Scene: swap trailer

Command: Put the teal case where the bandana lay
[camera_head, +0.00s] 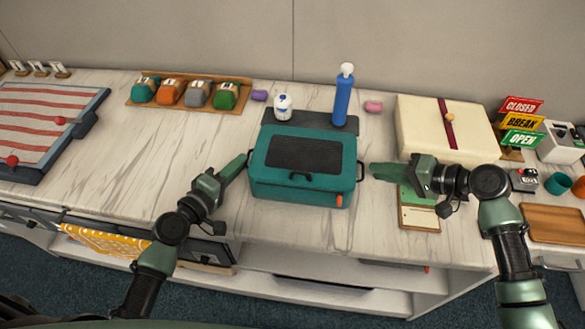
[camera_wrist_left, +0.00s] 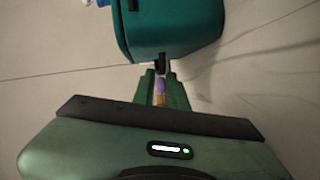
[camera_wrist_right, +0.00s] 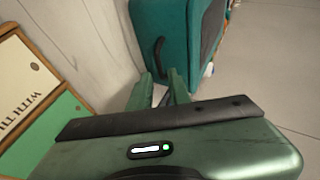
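The teal case (camera_head: 278,188), with a dark panel on its lid and an orange tab low on its front, appears to sit level on the marble counter. My left gripper (camera_head: 244,162) is at its left side handle; in the left wrist view the open fingers (camera_wrist_left: 161,76) straddle or sit just short of that dark handle (camera_wrist_left: 161,62). My right gripper (camera_head: 372,171) is at the right side; in the right wrist view its fingers (camera_wrist_right: 162,78) are apart, close to the other handle (camera_wrist_right: 158,52). An orange patterned cloth (camera_head: 108,243), probably the bandana, hangs at the counter front.
Behind the case a dark mat (camera_head: 310,118) holds a white bottle (camera_head: 283,106) and a blue bottle (camera_head: 343,98). A cream box (camera_head: 440,128) and a green-and-cream board (camera_head: 419,216) are to the right. A striped board (camera_head: 40,125) is at far left. The counter left of the case is clear.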

